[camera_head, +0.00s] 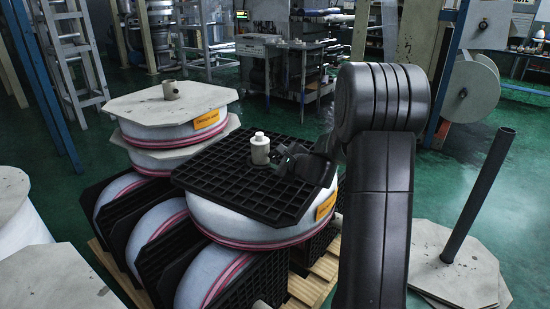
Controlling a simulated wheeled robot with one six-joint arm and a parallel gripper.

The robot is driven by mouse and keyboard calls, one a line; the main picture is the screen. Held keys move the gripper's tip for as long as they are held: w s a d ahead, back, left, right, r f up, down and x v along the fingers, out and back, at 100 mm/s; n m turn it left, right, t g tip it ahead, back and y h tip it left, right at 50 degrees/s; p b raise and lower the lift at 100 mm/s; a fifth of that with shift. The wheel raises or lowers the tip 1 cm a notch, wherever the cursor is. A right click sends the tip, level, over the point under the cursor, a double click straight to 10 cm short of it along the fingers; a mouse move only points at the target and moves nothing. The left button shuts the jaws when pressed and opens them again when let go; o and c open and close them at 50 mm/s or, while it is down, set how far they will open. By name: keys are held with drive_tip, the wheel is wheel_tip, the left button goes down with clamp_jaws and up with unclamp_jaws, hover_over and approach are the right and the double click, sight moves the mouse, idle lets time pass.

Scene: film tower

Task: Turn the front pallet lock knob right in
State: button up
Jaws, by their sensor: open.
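A cream lock knob (260,149) with a stepped round top stands upright near the middle of a black grid plate (215,175). The plate lies on a white film roll with pink bands (225,225). My gripper (281,158) is open, low over the plate, just right of the knob. Its dark fingers blend with the black grid, so I cannot tell whether they touch the knob or reach around it. How far the knob is turned or screwed in cannot be seen.
A dark upright pole (480,190) stands on boards at the right. A blue post and ladder (75,55) stand at the left.

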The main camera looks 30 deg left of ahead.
sight(271, 155)
drive_tip(key=shift+x, duration=1.25)
drive_tip(key=c, duration=1)
